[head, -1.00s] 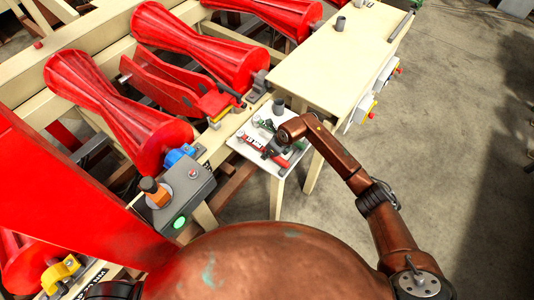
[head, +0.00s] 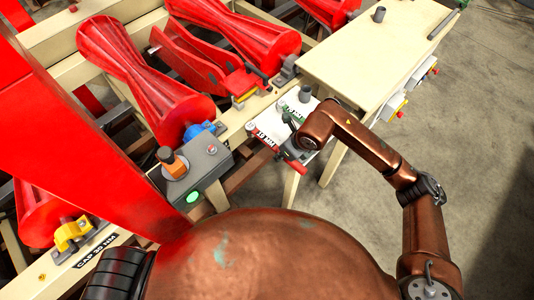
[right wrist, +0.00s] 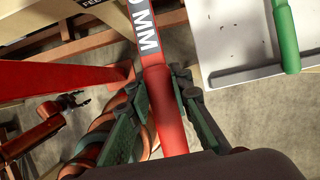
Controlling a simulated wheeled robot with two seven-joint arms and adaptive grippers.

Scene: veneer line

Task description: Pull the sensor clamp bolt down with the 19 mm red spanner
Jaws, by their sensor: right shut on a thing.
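The red spanner (right wrist: 166,110), with a white label ending in MM, is between the fingers of my right gripper (right wrist: 165,100), which is shut on its handle. In the head view the red spanner (head: 265,138) sits at the near left edge of the white tray (head: 268,124), partly hidden by my right gripper (head: 290,152). The right wrist view shows floor beneath the handle. A copper arm end, seemingly my left gripper (right wrist: 72,101), is small at the left there; its jaws are unclear. I cannot make out the sensor clamp bolt for certain.
A green-handled tool (right wrist: 285,35) lies on the tray. Red rollers (head: 140,75) lie behind. Floor is clear at right.

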